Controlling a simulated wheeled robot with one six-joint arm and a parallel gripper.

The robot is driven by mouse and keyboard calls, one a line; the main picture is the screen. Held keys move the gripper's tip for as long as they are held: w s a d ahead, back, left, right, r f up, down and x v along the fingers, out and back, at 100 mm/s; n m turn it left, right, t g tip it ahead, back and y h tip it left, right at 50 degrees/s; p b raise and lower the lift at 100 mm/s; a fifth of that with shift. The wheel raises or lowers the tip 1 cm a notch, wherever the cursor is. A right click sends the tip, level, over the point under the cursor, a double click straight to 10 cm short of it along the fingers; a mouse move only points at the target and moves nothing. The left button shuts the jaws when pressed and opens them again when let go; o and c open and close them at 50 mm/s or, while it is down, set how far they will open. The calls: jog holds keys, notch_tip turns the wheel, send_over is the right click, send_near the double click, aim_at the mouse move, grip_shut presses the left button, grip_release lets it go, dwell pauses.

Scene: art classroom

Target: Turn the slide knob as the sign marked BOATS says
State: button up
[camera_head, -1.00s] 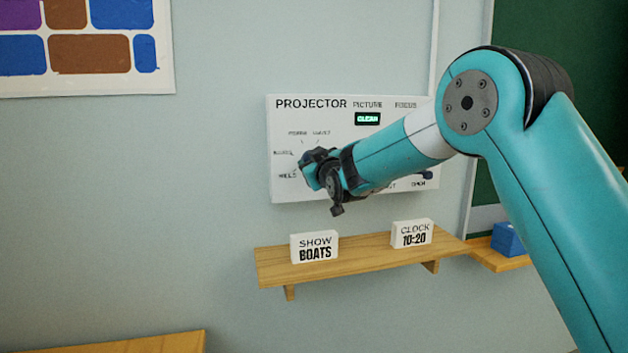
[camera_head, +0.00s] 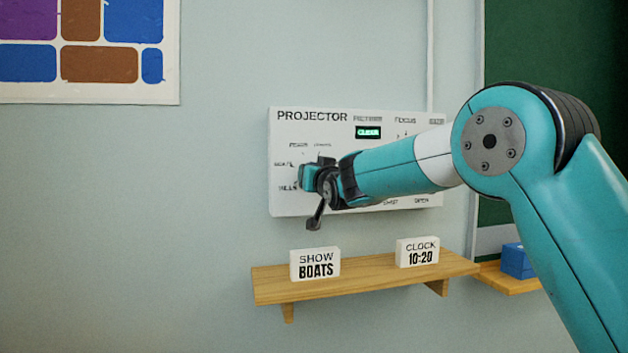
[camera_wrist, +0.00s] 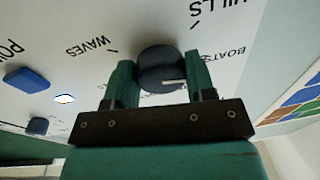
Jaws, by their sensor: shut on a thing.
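The white projector panel (camera_head: 360,207) is on the wall, with a lit green "CLEAR" display. In the wrist view, a dark round knob (camera_wrist: 158,66) sits between the two green fingers of my gripper (camera_wrist: 158,74), which is shut on it. A short white mark on the knob points to the right, on the side of the BOATS label (camera_wrist: 225,55); I cannot tell if it lines up exactly. HILLS and WAVES labels are above and left. In the head view my gripper (camera_head: 310,180) hides the knob. A sign (camera_head: 315,265) reads "SHOW BOATS".
A blue box (camera_head: 516,261) is at the right. The wrist view shows a blue control (camera_wrist: 27,79) left of the knob.

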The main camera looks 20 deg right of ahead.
dwell(0.3)
jog(key=o, duration=0.9)
jog(key=shift+s, duration=0.1)
jog(key=s+b, duration=0.1)
jog(key=s, duration=0.4)
jog(key=s+f+b, duration=0.1)
jog(key=s+b, duration=0.1)
jog(key=s, duration=0.4)
jog(key=s+d+b, duration=0.1)
jog(key=s+b, duration=0.1)
jog(key=s, duration=0.4)
jog(key=shift+s+d+f, duration=0.1)
jog(key=shift+f, duration=0.1)
jog(key=s+a+f+n+g+y+p, duration=0.1)
jog(key=s+f+g, duration=0.4)
jog(key=s, duration=0.5)
jog(key=s+a+f+n+g+y+p, duration=0.1)
jog(key=s+a+f+n+g+p, duration=0.2)
jog(key=s+g, duration=0.4)
jog(key=s+a+f+n+g+p, duration=0.2)
jog(key=s+f+g, duration=0.4)
jog(key=s, duration=0.9)
notch_tip(320, 180, down, 2)
jog(key=shift+s+f+n+g+y+p, duration=0.15)
jog(key=shift+n+g+y+p, duration=0.25)
jog(key=shift+n+p, duration=0.4)
